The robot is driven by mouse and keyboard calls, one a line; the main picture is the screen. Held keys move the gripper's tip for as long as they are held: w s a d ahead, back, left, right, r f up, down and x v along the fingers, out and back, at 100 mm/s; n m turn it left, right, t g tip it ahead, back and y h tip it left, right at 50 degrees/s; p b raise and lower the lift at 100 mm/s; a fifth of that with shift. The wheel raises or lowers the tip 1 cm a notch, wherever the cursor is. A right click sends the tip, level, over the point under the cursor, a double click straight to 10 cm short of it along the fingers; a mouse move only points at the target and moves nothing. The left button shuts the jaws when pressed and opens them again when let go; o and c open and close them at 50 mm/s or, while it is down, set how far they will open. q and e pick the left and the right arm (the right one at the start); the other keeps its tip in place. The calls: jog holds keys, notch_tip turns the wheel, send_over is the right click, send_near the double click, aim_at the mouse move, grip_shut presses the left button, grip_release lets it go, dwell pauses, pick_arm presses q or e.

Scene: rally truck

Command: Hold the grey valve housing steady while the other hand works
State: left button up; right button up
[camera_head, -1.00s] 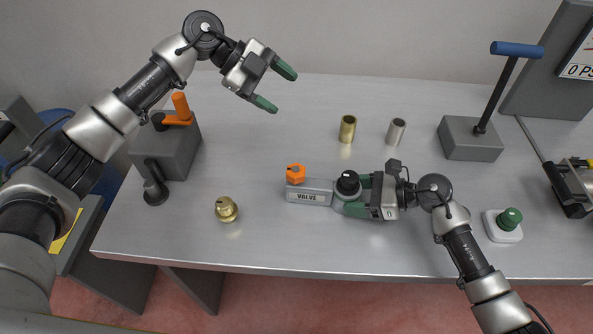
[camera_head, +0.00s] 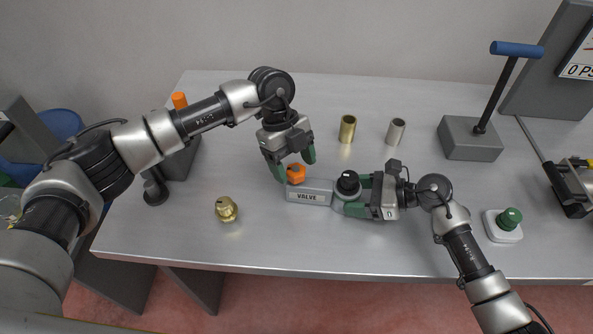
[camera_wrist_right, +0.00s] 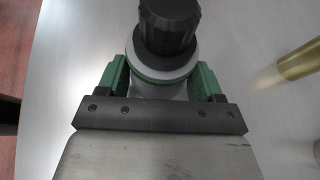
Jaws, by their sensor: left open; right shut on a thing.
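The grey valve housing (camera_head: 318,190), labelled VALVE, lies on the table in the head view. It has an orange cap (camera_head: 296,173) at its left end and a black knob (camera_head: 348,183) at its right end. My right gripper (camera_head: 359,195) is shut on the housing's right end, below the knob. In the right wrist view the black knob (camera_wrist_right: 170,25) stands between the green fingers. My left gripper (camera_head: 294,168) is open, pointing down, with its fingers on either side of the orange cap. I cannot tell whether they touch it.
A brass fitting (camera_head: 227,208) lies left of the housing. A brass cylinder (camera_head: 347,129) and a steel cylinder (camera_head: 396,131) stand behind it. A grey block with a blue-handled lever (camera_head: 470,139) and a green button (camera_head: 508,219) are at the right.

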pick_arm(q)
jog(key=shift+x, duration=1.25)
jog(key=c, duration=0.9)
jog(key=shift+c, duration=0.2)
jog(key=shift+m, duration=0.4)
